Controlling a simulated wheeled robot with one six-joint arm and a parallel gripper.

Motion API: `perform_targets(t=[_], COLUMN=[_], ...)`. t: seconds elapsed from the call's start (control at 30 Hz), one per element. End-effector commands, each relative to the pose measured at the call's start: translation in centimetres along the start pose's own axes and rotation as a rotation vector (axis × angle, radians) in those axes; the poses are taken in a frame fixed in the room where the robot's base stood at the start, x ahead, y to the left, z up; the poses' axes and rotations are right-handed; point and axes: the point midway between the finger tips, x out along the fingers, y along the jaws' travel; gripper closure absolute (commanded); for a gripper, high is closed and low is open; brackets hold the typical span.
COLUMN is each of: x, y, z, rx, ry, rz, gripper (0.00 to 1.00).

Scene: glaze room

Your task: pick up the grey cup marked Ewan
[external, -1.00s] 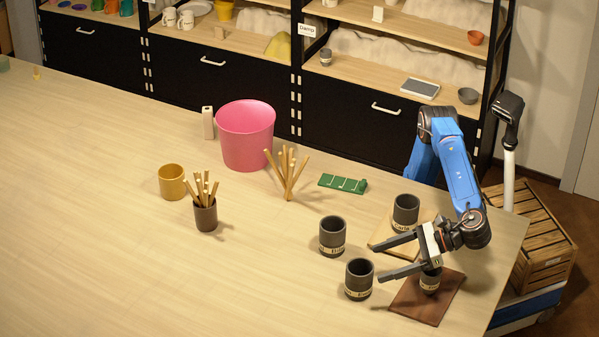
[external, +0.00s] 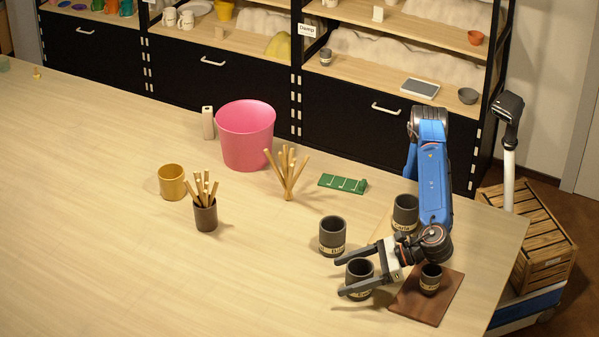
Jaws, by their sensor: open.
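Several dark grey cups with pale name bands stand at the right end of the table. One cup (external: 359,269) is between the two fingers of my open gripper (external: 340,277) in the picture; the near finger crosses in front of its band, and I cannot tell whether either finger touches it. A second cup (external: 332,232) stands just behind and left. A third cup (external: 405,209) stands behind my wrist on a pale board, and a smaller one (external: 430,277) stands on a brown mat (external: 425,309). The names are too small to read surely, so I cannot tell which is Ewan.
A green rack (external: 342,184), a bundle of wooden sticks (external: 287,175), a pink bucket (external: 245,140), a mustard cup (external: 171,183) and a brown pot of sticks (external: 205,217) stand farther left and back. The table's front left is clear. Shelves line the back.

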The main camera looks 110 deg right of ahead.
Motion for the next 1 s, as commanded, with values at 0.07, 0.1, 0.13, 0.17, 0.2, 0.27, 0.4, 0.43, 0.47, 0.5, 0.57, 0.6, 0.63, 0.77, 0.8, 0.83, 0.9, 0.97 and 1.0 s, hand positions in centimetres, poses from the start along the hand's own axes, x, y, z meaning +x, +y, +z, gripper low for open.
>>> perform_targets(t=[0.07,0.1,0.13,0.17,0.2,0.27,0.4,0.43,0.47,0.5,0.57,0.6,0.63,0.77,0.8,0.83,0.9,0.97,1.0], x=[0.5,0.5,0.5,0.5,0.5,0.5,0.5,0.5,0.5,0.5,0.4,0.4,0.4,0.4,0.3,0.2,-0.1,-0.4,-0.7], y=[0.0,0.0,0.0,0.0,0.0,0.0,0.0,0.0,0.0,0.0,0.0,0.0,0.0,0.0,0.0,0.0,0.0,0.0,0.0], z=[0.0,0.0,0.0,0.0,0.0,0.0,0.0,0.0,0.0,0.0,0.1,0.1,0.1,0.2,0.4,0.6,1.2,2.1,2.8], rx=[0.0,0.0,0.0,0.0,0.0,0.0,0.0,0.0,0.0,0.0,0.001,0.001,0.001,0.001,0.002,0.002,0.003,0.004,0.005], ry=[0.0,0.0,0.0,0.0,0.0,0.0,0.0,0.0,0.0,0.0,-0.001,-0.001,-0.001,-0.001,-0.001,-0.001,-0.001,-0.002,-0.002], rz=[0.0,0.0,0.0,0.0,0.001,0.0,0.001,0.001,0.001,0.001,0.001,0.001,0.001,0.001,0.001,0.001,0.002,0.002,0.001], gripper=[0.19,0.19,0.19,0.19,0.19,0.19,0.53,0.6,0.67,0.71,0.71,0.71,0.71,0.71,0.71,0.71,0.71,0.71,0.71])
